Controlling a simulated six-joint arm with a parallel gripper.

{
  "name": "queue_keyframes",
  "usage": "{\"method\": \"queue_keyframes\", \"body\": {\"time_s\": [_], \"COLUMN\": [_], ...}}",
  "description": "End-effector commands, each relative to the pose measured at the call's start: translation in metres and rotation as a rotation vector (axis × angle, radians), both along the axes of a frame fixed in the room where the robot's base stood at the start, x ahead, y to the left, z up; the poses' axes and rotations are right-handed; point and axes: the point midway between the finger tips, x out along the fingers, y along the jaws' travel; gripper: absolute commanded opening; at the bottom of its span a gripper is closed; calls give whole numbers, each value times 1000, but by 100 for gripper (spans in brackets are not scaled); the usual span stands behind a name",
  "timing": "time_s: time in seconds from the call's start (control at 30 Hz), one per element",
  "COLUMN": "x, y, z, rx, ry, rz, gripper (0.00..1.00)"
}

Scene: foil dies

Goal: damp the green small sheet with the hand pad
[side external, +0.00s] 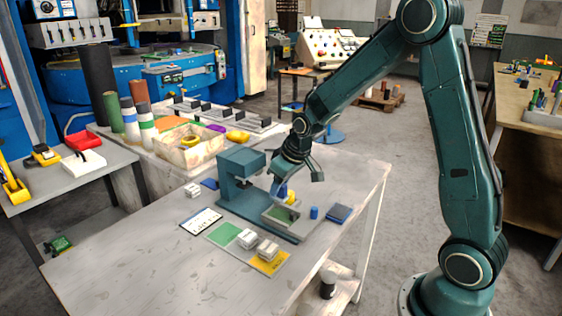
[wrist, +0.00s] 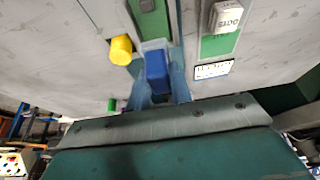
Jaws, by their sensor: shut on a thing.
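My gripper (wrist: 158,75) is shut on a blue block, which I take to be the hand pad (wrist: 157,70). In the side view my gripper (side external: 281,188) is low over the teal press's bed, and the pad is mostly hidden by the fingers. A small green sheet (side external: 284,214) lies on the grey bed in front of the press (side external: 240,178). In the wrist view the green sheet (wrist: 150,22) shows at the top edge, past the pad and partly cut off. I see a gap between them there; their height apart is unclear.
A yellow cylinder (wrist: 121,50) stands close beside my gripper. A blue cylinder (side external: 314,212) and a dark blue flat block (side external: 338,213) are right of the bed. White blocks (side external: 247,238) sit on green and yellow areas in front. A white card (side external: 201,221) lies left.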

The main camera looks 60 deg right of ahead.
Motion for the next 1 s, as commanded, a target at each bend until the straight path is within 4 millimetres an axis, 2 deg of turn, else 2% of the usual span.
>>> {"method": "queue_keyframes", "body": {"time_s": [0.53,1.0], "x": [0,0], "y": [0,0], "z": [-36,-44], "rx": [0,0], "ry": [1,0], "rz": [0,0], "gripper": [3,3]}}
